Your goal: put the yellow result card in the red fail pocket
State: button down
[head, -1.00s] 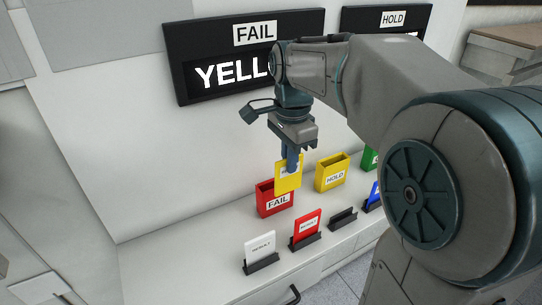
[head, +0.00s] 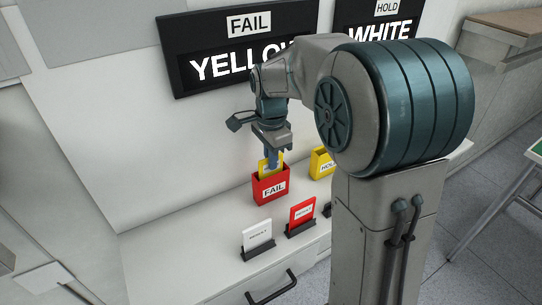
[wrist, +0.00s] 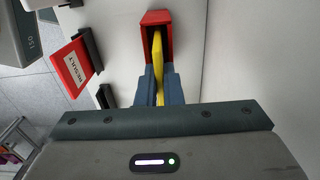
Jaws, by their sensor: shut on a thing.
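The yellow result card (head: 264,165) is in my gripper (head: 271,160), which is shut on it. The red fail pocket (head: 271,188) stands on the white counter against the wall, with a FAIL label on its front. In the head view the card's lower part is hidden behind the pocket's front. In the wrist view the yellow card (wrist: 157,52) reaches from between my gripper's fingers (wrist: 159,86) into the open mouth of the red pocket (wrist: 156,19). Whether it touches the pocket's floor is hidden.
A yellow hold pocket (head: 321,162) stands just right of the red one, partly behind my arm. A white card (head: 257,236) and a red card (head: 302,212) stand in dark holders in front. Signs FAIL YELLOW (head: 230,75) and HOLD WHITE (head: 385,32) hang on the wall.

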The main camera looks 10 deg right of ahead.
jog(key=shift+f, duration=0.1)
jog(key=c, duration=2)
grip_release()
jog(key=shift+f, duration=0.15)
jog(key=o, duration=0.4)
notch_tip(320, 180, up, 12)
jog(key=s+d+f+n+t, duration=0.1)
jog(key=s+f+n, duration=0.2)
jog(key=s, duration=0.3)
jog(key=s+d+f+n+t, duration=0.1)
jog(key=s+d+f+n, duration=0.1)
jog(key=s+f+n, duration=0.2)
jog(key=s+d+f+n+t, duration=0.1)
jog(key=s+f+n, duration=0.2)
jog(key=s+n, duration=0.4)
jog(key=shift+s+d+f, duration=0.15)
jog(key=shift+s, duration=0.75)
jog(key=shift+s+d+f, duration=0.1)
jog(key=shift+s+d, duration=0.05)
jog(key=shift+s, duration=0.7)
